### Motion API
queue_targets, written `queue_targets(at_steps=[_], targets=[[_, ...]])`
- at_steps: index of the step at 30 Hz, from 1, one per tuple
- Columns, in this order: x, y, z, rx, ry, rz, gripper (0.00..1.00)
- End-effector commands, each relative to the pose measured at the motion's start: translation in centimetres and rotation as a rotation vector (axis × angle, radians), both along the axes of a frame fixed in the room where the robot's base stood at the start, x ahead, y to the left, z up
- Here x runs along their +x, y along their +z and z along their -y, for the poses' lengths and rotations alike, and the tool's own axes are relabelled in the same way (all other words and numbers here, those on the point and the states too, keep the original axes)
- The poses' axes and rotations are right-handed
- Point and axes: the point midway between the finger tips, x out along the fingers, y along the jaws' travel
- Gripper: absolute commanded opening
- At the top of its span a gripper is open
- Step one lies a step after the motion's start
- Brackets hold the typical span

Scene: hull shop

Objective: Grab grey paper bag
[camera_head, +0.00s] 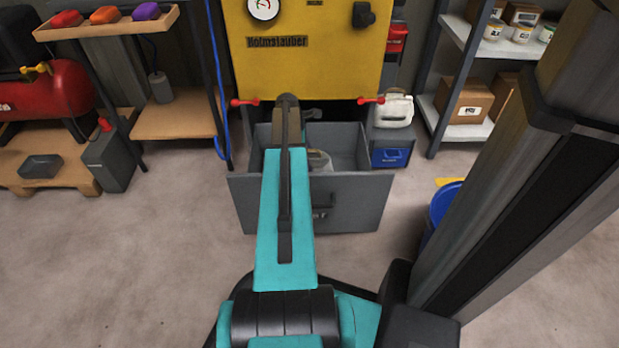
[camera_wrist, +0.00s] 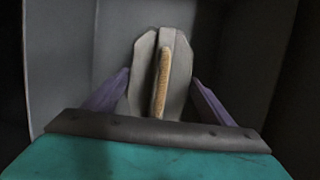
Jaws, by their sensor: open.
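The grey paper bag (camera_wrist: 181,75) stands in the open grey drawer (camera_head: 357,201). In the wrist view it is a pale grey upright shape with a tan strip down its middle. A pale part of it (camera_head: 318,159) seems to show beside my arm in the head view. My gripper (camera_wrist: 160,78) is open, with one purple finger on each side of the bag. I see gaps between the fingers and the bag, but cannot tell its depth between them. In the head view my arm hides the fingers and most of the bag.
A yellow machine (camera_head: 300,62) with red-ended levers rises behind the drawer. Drawer walls surround my gripper. A white canister (camera_head: 394,111) on a blue box (camera_head: 390,157) stands right of the drawer. A wooden bench (camera_head: 178,120) stands left. The floor at left front is clear.

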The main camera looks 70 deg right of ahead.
Motion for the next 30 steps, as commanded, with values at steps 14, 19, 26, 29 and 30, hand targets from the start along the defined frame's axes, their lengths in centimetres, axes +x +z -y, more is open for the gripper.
queue_targets(at_steps=[14,19,26,29,30], targets=[[-0.06,-0.14,0.02,0.000,0.000,0.000,0.77],[-0.06,-0.14,0.02,0.000,0.000,0.000,0.70],[-0.06,-0.14,0.03,0.000,0.000,0.000,0.31],[-0.08,-0.13,0.02,0.000,0.000,0.000,0.14],[-0.07,-0.14,0.02,0.000,0.000,0.000,0.07]])
